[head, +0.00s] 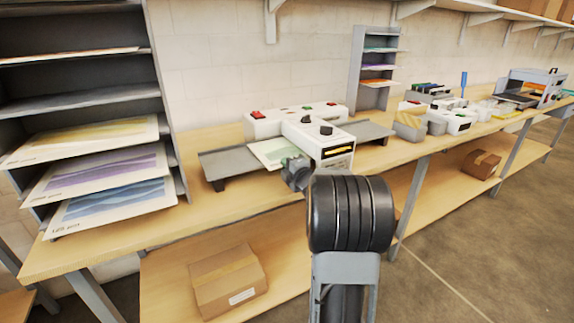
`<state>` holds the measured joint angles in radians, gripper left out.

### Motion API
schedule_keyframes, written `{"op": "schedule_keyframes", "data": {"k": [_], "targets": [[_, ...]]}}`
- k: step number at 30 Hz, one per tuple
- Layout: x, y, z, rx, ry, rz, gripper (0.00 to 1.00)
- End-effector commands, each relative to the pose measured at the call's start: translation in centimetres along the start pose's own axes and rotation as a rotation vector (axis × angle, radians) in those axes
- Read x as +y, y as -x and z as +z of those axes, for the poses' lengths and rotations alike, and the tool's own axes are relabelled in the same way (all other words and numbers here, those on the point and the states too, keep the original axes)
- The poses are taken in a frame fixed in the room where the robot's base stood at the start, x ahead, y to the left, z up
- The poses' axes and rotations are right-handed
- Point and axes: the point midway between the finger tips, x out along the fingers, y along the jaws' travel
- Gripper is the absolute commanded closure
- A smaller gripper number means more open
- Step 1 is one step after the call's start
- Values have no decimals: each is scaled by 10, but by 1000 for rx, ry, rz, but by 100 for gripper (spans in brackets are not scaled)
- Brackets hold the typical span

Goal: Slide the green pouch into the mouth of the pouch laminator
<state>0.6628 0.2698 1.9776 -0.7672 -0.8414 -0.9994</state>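The white laminator (318,137) with dark knobs stands on the wooden bench at the middle of the view. A pale green sheet, the green pouch (273,150), lies at its left side, over the inner end of the grey feed table (228,168). The pouch's right edge meets the laminator's side; I cannot tell how far it is inside the mouth. My gripper (291,166) is at the pouch's near right corner, close to the laminator's front left side. The fingers are small and partly hidden by my own arm, so their grip on the pouch is unclear.
A grey shelf rack (85,95) with printed sheets stands at left. A smaller rack (374,68) stands behind. Another grey table (366,131) extends right of the laminator. Several machines crowd the bench at right. A cardboard box (228,280) sits on the lower shelf.

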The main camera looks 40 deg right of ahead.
Motion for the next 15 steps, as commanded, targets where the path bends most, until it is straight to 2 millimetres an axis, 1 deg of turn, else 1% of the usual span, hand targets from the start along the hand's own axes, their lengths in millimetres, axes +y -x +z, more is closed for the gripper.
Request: {"op": "schedule_keyframes", "data": {"k": [13, 15], "targets": [[-4, 0, 0, 0, 1, 1, 100], [-3, 0, 0, 0, 1, 1, 91]]}}
